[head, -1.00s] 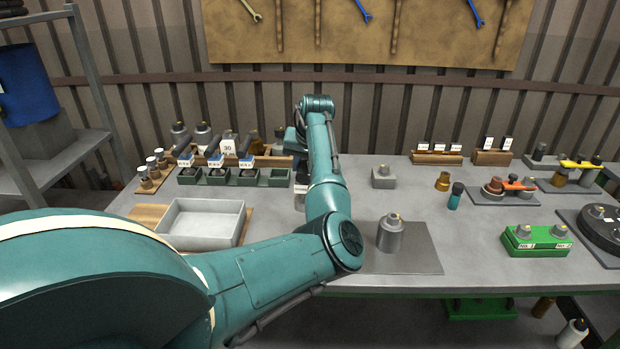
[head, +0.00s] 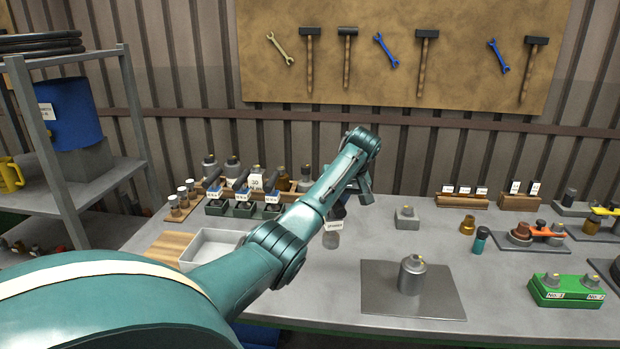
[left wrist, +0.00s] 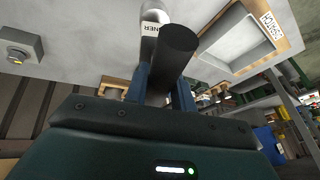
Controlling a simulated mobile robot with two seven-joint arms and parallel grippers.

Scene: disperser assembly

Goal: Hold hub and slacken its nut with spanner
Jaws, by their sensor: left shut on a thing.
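A grey stepped cylinder with a small yellowish top (head: 412,275), which looks like the hub with its nut, stands upright on a flat grey plate (head: 380,300). My left gripper (head: 343,208) is over the table, left of and behind the hub. In the left wrist view its blue fingers (left wrist: 163,88) are shut on a thick dark cylindrical handle (left wrist: 178,42). The tool's working end is hidden, so I cannot tell its shape. A pale holder (head: 333,238) with a label ending in "NER" stands just below the gripper. My right gripper is not in view.
A pale open tray (head: 212,236) and a row of green holders (head: 233,210) are at the left. A green block with two grey parts (head: 566,292) is at the right. A small grey block (head: 407,219) stands behind the hub. Spanners and hammers hang on the board (head: 400,85).

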